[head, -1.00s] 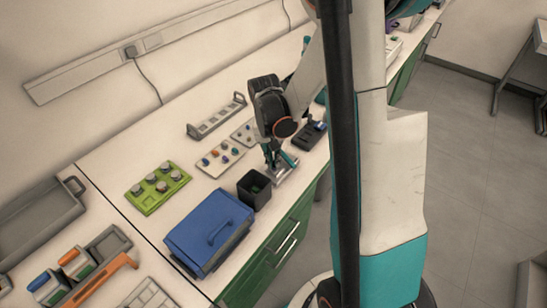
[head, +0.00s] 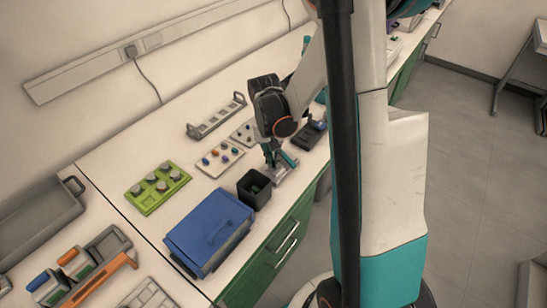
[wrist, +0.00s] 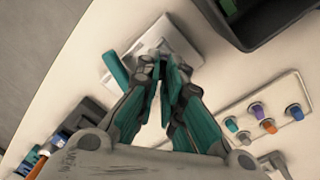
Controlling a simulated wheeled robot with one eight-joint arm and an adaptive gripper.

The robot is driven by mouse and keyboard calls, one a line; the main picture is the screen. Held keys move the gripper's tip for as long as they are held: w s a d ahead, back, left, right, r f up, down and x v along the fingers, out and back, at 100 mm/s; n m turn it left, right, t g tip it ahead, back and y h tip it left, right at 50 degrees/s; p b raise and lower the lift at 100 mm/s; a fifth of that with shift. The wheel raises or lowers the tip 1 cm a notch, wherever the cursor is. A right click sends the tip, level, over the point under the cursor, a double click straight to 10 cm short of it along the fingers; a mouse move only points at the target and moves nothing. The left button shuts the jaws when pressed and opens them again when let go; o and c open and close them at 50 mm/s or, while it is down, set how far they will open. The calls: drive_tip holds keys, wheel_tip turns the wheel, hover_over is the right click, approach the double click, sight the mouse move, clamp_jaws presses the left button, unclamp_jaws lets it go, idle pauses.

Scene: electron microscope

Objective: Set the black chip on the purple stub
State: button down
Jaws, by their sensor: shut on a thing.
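My gripper (head: 280,164) is low over the front part of the bench, just behind the black square bin. In the wrist view its teal fingers (wrist: 168,66) are drawn together at the tips, above a pale grey block (wrist: 155,45). What they grip is hidden between the tips, and I cannot make out the black chip. The same tray shows left of my gripper in the head view (head: 203,171).
The black bin (head: 254,188) stands close in front of my gripper, and a blue lidded box (head: 208,232) is in front of that. A green holder with grey pucks (head: 150,200) is to the left. A grey rack (head: 215,117) lies behind. A dark device (head: 308,137) is behind right.

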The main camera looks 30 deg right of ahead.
drive_tip(key=c, duration=1.7)
unclamp_jaws()
drive_tip(key=shift+o, duration=0.2)
wheel_tip(320, 180, up, 12)
drive_tip(key=shift+w+a, duration=0.35)
drive_tip(key=shift+a, duration=0.1)
